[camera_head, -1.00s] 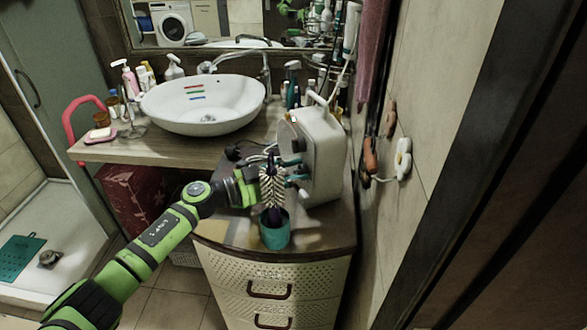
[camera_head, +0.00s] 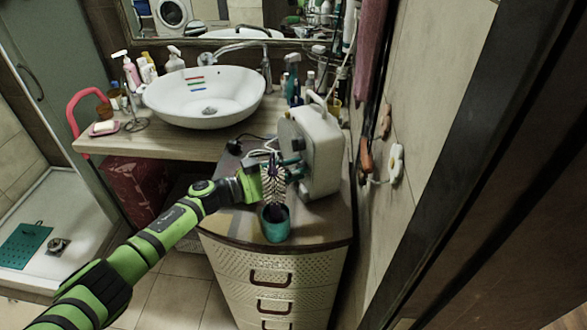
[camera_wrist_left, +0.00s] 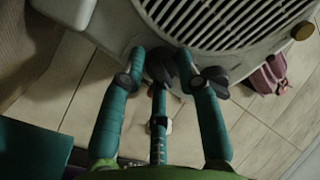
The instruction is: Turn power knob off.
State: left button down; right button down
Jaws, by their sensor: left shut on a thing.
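A white portable heater (camera_head: 322,150) stands on the drawer cabinet, its grille side (camera_wrist_left: 230,22) turned toward my left gripper. My left gripper (camera_head: 290,167) is at the heater's front side, partly hidden behind a bottle brush. In the left wrist view, its teal fingers (camera_wrist_left: 163,72) are closed around a dark knob (camera_wrist_left: 160,66) below the grille. The knob's marking and turn angle cannot be read. A second, brownish round knob (camera_wrist_left: 302,31) shows at the right of the heater's face. My right gripper is out of view.
A brush (camera_head: 275,182) in a teal cup (camera_head: 275,224) stands close in front of my left gripper. A cabinet with drawers (camera_head: 270,270) is below. A white basin (camera_head: 205,98) sits on the counter behind. A tiled wall is at right.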

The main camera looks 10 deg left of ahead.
pick_arm(q)
jog(key=shift+s+f, duration=0.15)
jog(key=shift+f, duration=0.2)
jog(key=c, duration=1)
grip_release()
jog(key=shift+o, duration=0.5)
jog(key=shift+r, duration=0.15)
jog(key=v, duration=1.2)
